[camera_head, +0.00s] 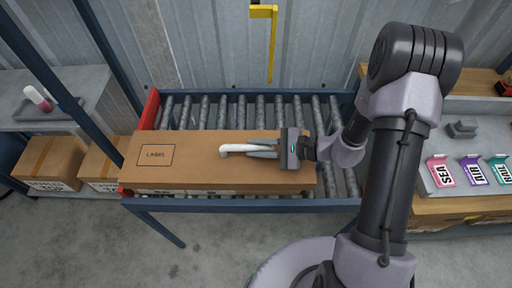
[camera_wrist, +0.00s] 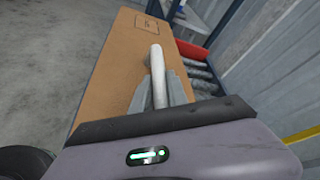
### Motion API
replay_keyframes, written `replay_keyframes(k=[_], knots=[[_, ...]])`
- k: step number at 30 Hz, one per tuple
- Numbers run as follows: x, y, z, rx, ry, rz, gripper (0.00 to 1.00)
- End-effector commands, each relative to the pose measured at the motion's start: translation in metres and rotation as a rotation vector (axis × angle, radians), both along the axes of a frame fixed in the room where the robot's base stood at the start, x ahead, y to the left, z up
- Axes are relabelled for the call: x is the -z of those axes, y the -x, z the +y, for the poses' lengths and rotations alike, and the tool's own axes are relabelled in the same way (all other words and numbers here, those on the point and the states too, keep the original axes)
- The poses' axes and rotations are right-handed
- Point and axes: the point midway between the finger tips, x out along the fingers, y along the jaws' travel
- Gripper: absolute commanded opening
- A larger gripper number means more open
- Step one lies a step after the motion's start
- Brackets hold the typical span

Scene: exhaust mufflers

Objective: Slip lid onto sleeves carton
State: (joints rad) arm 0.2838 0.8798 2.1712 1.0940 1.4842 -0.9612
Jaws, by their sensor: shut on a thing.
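A wide brown lid (camera_head: 205,172) with a printed LABEL square lies over the sleeves carton (camera_head: 250,192) on the roller conveyor. A white bar like a handle (camera_head: 236,148) is on the lid's top. My gripper (camera_head: 252,149) comes in from the right and is shut on this bar. In the wrist view the bar stands between my fingers (camera_wrist: 159,88), above the lid (camera_wrist: 112,68). I cannot tell whether the lid is fully seated.
The conveyor (camera_head: 220,112) has a red end plate (camera_head: 149,108) at the left. A yellow bracket (camera_head: 272,45) hangs behind. Taped boxes (camera_head: 52,160) and a tray (camera_head: 40,108) are at the left. The right bench (camera_head: 445,187) holds coloured packets (camera_head: 473,171).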

Motion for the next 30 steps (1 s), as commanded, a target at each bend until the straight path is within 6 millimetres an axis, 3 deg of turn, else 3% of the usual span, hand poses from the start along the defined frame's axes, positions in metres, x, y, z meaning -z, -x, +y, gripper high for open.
replay_keyframes(k=[7,8,10,11,19,22,30], knots=[[0.009,0.000,0.000,0.000,0.000,0.000,0.00],[0.007,0.000,0.000,0.000,0.000,0.000,0.25],[0.007,0.000,0.000,0.000,0.000,0.000,0.39],[0.007,0.000,0.000,0.000,0.000,0.000,0.41],[0.006,0.000,0.000,0.000,0.000,0.000,0.41],[-0.006,0.000,0.000,0.000,0.000,0.001,0.41],[-0.030,0.018,-0.070,0.006,0.001,-0.001,0.41]])
